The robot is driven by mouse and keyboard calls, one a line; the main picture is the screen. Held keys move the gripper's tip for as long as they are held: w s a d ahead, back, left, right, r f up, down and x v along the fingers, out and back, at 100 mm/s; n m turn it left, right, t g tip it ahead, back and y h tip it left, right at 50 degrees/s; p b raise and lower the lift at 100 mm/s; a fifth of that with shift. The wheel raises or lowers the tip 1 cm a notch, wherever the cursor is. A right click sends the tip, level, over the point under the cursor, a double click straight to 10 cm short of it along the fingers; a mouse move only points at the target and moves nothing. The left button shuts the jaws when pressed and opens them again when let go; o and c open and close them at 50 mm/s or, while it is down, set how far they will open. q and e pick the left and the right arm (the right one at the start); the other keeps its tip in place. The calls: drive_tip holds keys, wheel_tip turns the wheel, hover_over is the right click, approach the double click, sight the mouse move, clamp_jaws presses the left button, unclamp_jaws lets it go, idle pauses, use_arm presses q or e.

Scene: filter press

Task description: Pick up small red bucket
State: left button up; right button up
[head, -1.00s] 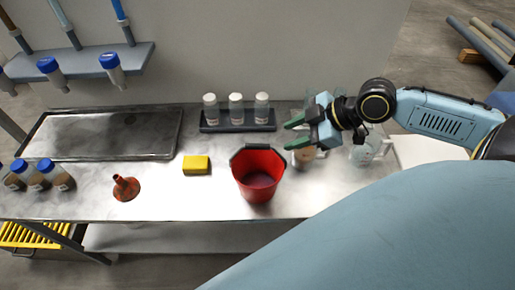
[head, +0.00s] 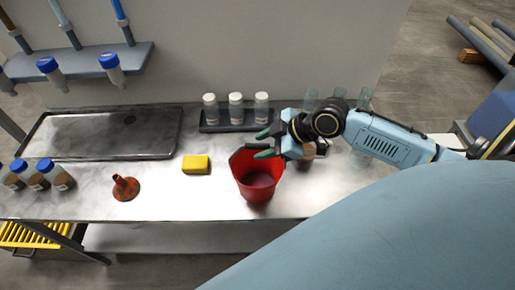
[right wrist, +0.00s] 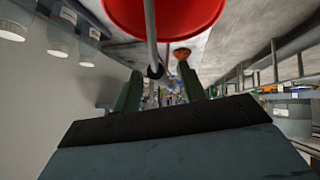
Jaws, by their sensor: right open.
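The small red bucket (head: 257,185) stands upright on the metal bench, right of the yellow sponge. In the right wrist view the red bucket (right wrist: 165,14) fills the top edge, with its grey handle (right wrist: 152,40) hanging down between the fingers. My right gripper (head: 263,144) is open at the bucket's upper right rim, its green fingers pointing left. In the right wrist view the right gripper (right wrist: 160,92) has its fingers apart, one on each side of the handle; whether they touch it I cannot tell. My left gripper is not in view.
A rack (head: 238,124) of white-capped bottles stands behind the bucket. A yellow sponge (head: 196,165) and a red funnel (head: 125,188) lie to its left. A metal tray (head: 75,148) and blue-capped jars (head: 62,177) are further left. Glassware (head: 365,140) stands right, partly behind my arm.

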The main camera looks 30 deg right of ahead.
sight(254, 148)
drive_tip(key=shift+x, duration=1.9)
drive_tip(key=shift+c, duration=0.3)
clamp_jaws()
